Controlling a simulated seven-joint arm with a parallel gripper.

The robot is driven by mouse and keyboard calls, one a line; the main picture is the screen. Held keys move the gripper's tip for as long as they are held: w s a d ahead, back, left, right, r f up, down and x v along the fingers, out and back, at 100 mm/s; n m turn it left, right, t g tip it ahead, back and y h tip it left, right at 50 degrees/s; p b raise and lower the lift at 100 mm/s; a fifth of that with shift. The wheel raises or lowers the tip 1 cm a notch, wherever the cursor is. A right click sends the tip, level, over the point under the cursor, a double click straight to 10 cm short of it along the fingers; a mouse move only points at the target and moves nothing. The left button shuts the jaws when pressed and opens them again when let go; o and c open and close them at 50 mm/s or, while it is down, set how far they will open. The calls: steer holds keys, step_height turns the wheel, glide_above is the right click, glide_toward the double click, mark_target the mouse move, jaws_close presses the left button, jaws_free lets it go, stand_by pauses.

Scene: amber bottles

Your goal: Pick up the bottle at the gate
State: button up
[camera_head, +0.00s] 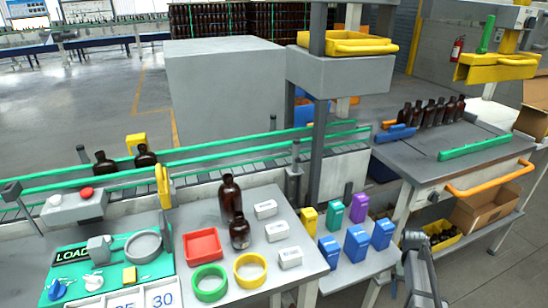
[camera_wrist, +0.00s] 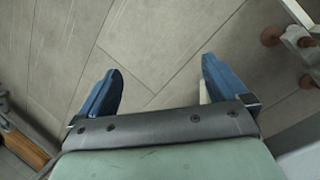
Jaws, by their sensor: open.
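Two dark amber bottles stand on the conveyor (camera_head: 200,187) at the left in the head view. One bottle (camera_head: 145,157) is beside a yellow block (camera_head: 136,142), and the other bottle (camera_head: 104,163) is to its left. A green rail crosses in front of both and hides their lower parts. An upright yellow piece (camera_head: 163,187) stands at the conveyor's near side, right of the bottles; I cannot tell which yellow part is the gate. My gripper (camera_wrist: 160,82) is open and empty in the wrist view, its blue fingers apart above grey floor. No bottle shows between them.
A tall bottle (camera_head: 230,195) and a shorter one (camera_head: 240,231) stand on the near table among a red tray (camera_head: 202,245), green ring (camera_head: 209,283), yellow ring (camera_head: 250,270) and white blocks. A grey post (camera_head: 319,150) rises mid-view. More bottles (camera_head: 430,112) line the right bench.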

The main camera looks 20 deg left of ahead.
steer(key=w+a+r+t+h, duration=0.1)
steer(key=w+r, duration=0.4)
steer(key=r, duration=0.5)
steer(key=w+a+r, duration=0.1)
steer(key=w+r, duration=0.3)
steer(key=r, duration=0.7)
step_height(320, 180, up, 33)
steer(key=n+t+y, duration=0.2)
steer(key=n+y, duration=0.2)
steer(key=n, duration=0.5)
glide_above(144, 156)
steer(key=w+a, duration=0.1)
steer(key=shift+a, duration=0.2)
steer(key=shift+s+a+f, duration=0.1)
steer(key=shift+s+a, duration=0.05)
steer(key=shift+f, duration=0.25)
steer(key=f, duration=1.3)
steer(key=shift+d+f, duration=0.1)
steer(key=shift+d, duration=0.15)
steer(key=shift+c, duration=0.4)
